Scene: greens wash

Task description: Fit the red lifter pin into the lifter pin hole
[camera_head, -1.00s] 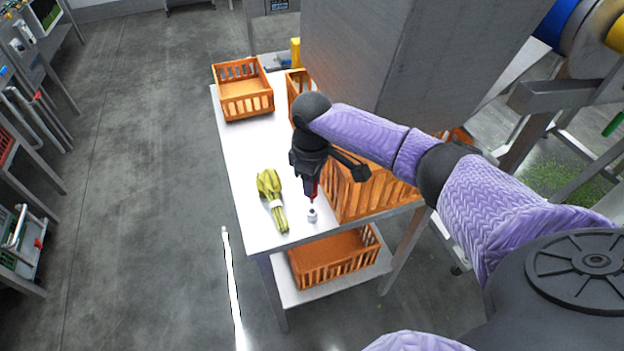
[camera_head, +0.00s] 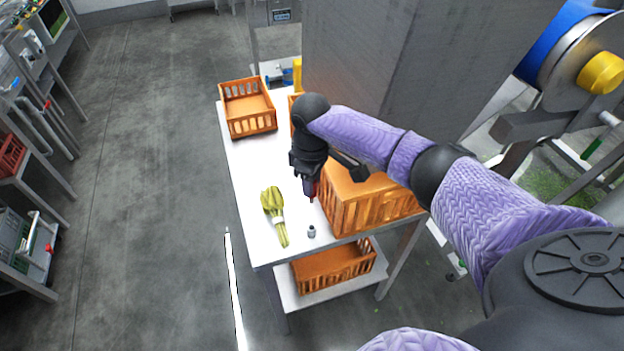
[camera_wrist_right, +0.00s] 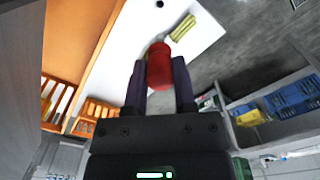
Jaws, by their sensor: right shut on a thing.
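My right gripper (camera_head: 311,190) is shut on the red lifter pin (camera_wrist_right: 160,66), which sits between the two dark fingers in the right wrist view. In the head view only a small dark red part of the pin (camera_head: 311,199) shows below the fingers. A small grey cylindrical piece with a dark top (camera_head: 311,231) stands on the white table below the pin, with a visible gap between them. I cannot tell for sure whether its dark top is the lifter pin hole. My left gripper is not in view.
A yellow-green bunch with a white band (camera_head: 273,214) lies left of the small piece on the white table (camera_head: 247,180). An orange crate (camera_head: 360,215) stands close on the right, another (camera_head: 248,107) at the far end. A large grey box-like body (camera_head: 390,70) rises behind my arm.

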